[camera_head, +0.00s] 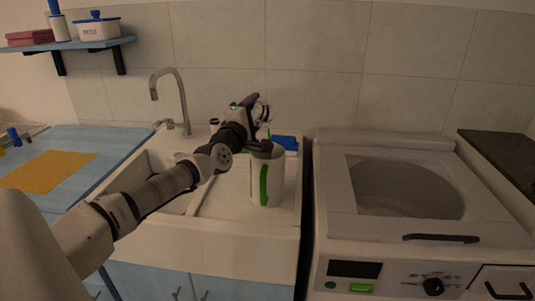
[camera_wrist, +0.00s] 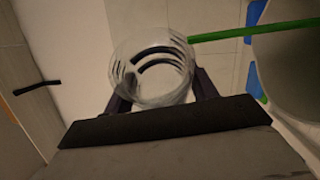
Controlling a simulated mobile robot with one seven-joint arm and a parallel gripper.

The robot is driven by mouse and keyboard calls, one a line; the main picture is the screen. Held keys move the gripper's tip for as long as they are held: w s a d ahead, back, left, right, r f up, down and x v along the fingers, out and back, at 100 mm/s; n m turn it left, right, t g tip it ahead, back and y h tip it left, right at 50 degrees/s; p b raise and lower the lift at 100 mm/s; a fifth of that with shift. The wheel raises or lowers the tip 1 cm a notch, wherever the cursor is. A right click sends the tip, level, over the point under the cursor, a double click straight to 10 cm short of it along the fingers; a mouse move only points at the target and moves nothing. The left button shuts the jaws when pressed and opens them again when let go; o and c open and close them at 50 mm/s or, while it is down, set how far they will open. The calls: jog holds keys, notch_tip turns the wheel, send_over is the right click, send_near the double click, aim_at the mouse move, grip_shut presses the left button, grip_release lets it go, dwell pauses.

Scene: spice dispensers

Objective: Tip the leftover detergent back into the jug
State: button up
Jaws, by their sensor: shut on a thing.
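My gripper (camera_head: 260,112) is above the sink's drainboard, close over the top of a white jug (camera_head: 277,178) with a green stripe. The jug stands upright, and its top is partly hidden by dark parts of my arm. In the wrist view, my gripper (camera_wrist: 160,82) is shut around a clear round cup (camera_wrist: 150,50) with dark curved markings. Any liquid in the cup cannot be made out. A pale rounded body at the right edge of the wrist view, probably the jug (camera_wrist: 290,65), has a green strip beside it. The cup is hard to make out in the head view.
The white sink (camera_head: 150,165) with a curved tap (camera_head: 182,95) lies behind my arm. A blue item (camera_head: 286,142) sits behind the jug. A yellow mat (camera_head: 45,172) lies on the left counter.

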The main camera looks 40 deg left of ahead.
jog(key=shift+r+p, duration=0.4)
jog(key=shift+p, duration=0.3)
jog(key=n+p, duration=0.1)
jog(key=p, duration=0.2)
jog(key=shift+a+r+g, duration=0.1)
jog(key=shift+a+g, duration=0.05)
jog(key=shift+g, duration=0.15)
jog(key=shift+a+n+p, duration=0.1)
jog(key=shift+n+p, duration=0.4)
jog(key=shift+p, duration=0.5)
jog(key=f+p, duration=0.1)
jog(key=a+f+n+g+p, duration=0.1)
jog(key=n+p, duration=0.1)
jog(key=shift+w+a+f+g, duration=0.2)
jog(key=shift+a+f+g, duration=0.1)
jog(key=shift+f+g, duration=0.1)
jog(key=shift+n, duration=0.3)
jog(key=shift+p, duration=0.5)
